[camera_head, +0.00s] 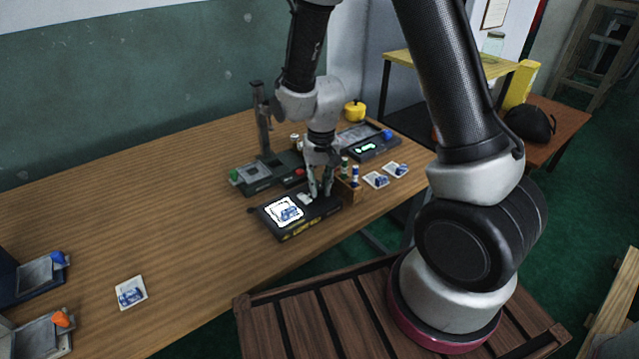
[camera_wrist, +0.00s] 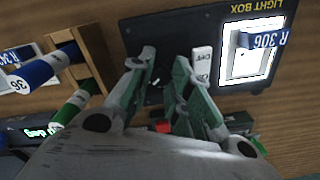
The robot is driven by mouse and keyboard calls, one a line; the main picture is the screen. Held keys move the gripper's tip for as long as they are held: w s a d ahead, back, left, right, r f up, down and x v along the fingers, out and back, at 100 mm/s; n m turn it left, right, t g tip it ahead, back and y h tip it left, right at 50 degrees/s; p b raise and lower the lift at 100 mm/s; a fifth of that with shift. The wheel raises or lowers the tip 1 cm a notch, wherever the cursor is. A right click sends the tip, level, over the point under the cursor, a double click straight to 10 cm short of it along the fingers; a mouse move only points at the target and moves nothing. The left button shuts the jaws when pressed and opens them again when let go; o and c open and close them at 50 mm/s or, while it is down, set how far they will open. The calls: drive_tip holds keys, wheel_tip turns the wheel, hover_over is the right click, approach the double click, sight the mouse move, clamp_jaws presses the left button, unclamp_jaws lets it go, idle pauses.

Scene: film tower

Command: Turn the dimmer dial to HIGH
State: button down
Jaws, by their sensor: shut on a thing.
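The black light box (camera_head: 300,233) lies near the front edge of the wooden table. Its lit panel (camera_head: 283,212) carries a white-framed card with blue on it. In the wrist view the box (camera_wrist: 130,30) appears upside down, with a lit panel (camera_wrist: 247,68) and a white OFF-marked switch (camera_wrist: 202,66). My gripper (camera_head: 321,193) points down at the right end of the box. In the wrist view its fingers (camera_wrist: 164,58) straddle the dark dimmer dial, shut on it.
A device with a red button and a column (camera_head: 262,172) stands behind. A device with a green display (camera_head: 368,147) is behind right. Two cards (camera_head: 376,180) lie at right.

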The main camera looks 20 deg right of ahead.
sight(320, 187)
drive_tip(key=c, duration=1.3)
unclamp_jaws()
drive_tip(key=shift+d+r, duration=0.1)
drive_tip(key=shift+r, duration=3.9)
